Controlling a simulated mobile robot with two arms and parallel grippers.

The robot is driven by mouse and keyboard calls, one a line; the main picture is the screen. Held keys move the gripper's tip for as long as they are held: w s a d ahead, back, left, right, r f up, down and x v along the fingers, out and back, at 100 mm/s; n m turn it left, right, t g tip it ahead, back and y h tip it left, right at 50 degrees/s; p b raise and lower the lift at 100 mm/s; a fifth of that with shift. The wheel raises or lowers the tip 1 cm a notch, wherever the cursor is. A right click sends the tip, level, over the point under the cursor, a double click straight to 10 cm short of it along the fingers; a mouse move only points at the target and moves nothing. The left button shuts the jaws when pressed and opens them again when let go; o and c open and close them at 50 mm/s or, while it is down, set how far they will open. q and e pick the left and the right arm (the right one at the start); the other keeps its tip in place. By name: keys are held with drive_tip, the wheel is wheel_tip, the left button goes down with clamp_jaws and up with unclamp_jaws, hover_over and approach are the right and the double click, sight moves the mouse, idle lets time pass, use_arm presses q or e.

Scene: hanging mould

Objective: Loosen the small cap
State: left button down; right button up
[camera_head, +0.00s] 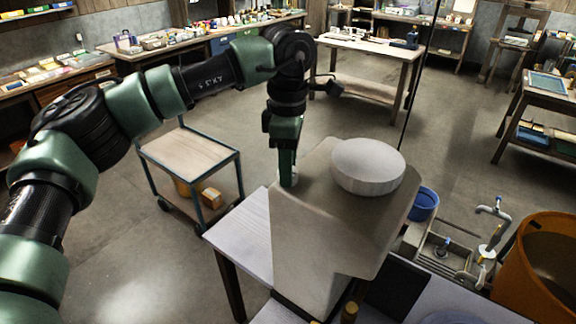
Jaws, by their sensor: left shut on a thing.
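A large pale grey mould (310,235) stands upright in the centre, beside and partly over a white-topped table. A big round white cap (367,165) sits on its top. The small cap (290,180) is at the top's left edge, mostly hidden by my left gripper (287,178). My left gripper points straight down and is shut on the small cap. My right gripper is not in view.
A thin dark line (420,75) hangs at the back right of the mould. A wheeled cart (188,150) stands to the left. A blue bucket (424,204), a sink (440,258) and an orange barrel (540,265) are at the right.

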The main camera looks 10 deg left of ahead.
use_arm(q)
drive_tip(key=shift+f, duration=0.1)
drive_tip(key=n+b, duration=0.2)
drive_tip(key=shift+f+n, duration=0.15)
drive_tip(key=shift+n, duration=0.15)
drive_tip(key=n+b, duration=0.2)
drive_tip(key=n, duration=0.1)
drive_tip(key=shift+n, duration=0.4)
drive_tip(key=n+b, duration=0.2)
drive_tip(key=n, duration=0.1)
drive_tip(key=shift+n+b, duration=0.7)
drive_tip(key=shift+n, duration=1.4)
drive_tip(key=c, duration=0.9)
unclamp_jaws()
